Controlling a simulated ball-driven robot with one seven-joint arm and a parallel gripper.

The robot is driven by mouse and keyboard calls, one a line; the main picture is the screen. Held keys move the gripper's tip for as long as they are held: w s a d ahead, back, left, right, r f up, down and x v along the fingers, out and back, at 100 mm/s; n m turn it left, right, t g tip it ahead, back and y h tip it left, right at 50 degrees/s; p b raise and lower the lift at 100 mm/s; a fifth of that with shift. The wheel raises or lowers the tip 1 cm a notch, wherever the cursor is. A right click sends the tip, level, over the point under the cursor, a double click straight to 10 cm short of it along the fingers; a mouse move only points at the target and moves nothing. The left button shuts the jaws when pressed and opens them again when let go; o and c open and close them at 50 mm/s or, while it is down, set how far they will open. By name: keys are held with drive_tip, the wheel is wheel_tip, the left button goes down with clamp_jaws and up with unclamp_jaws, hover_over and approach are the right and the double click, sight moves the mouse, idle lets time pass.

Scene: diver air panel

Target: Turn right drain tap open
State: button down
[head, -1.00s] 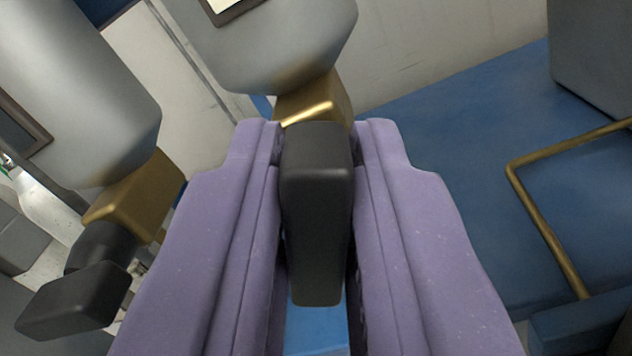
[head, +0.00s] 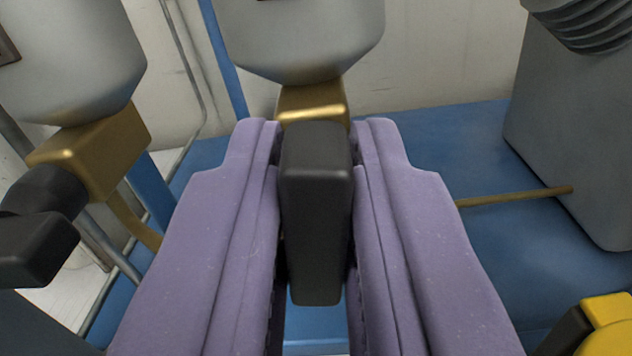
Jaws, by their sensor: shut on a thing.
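My gripper (head: 316,150), with two lilac fingers, is shut on the black tap handle (head: 316,215), one finger on each side. The handle lines up with the fingers and points toward the camera's lower edge. Behind it is the tap's brass body (head: 312,102), under a grey rounded vessel (head: 300,40); the fingers and handle hide part of the body. The handle's joint with the body is hidden. To the left, a second vessel (head: 70,60) has a like brass tap body (head: 95,150) with its own black handle (head: 35,250), apart from my gripper.
A grey block (head: 575,130) stands at the right on a blue surface (head: 500,240). A thin brass rod (head: 515,197) runs between my right finger and that block. A yellow and black part (head: 605,325) is at the lower right. Grey pipes (head: 185,75) run at the left.

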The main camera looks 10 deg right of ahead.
drive_tip(key=shift+s+f, duration=0.1)
drive_tip(key=shift+f, duration=0.1)
drive_tip(key=c, duration=1.2)
unclamp_jaws()
drive_tip(key=shift+o, duration=0.3)
drive_tip(key=shift+r, duration=0.1)
drive_tip(key=p+v, duration=0.3)
drive_tip(key=v, duration=0.4)
drive_tip(key=shift+s, duration=0.4)
drive_tip(key=shift+a, duration=0.15)
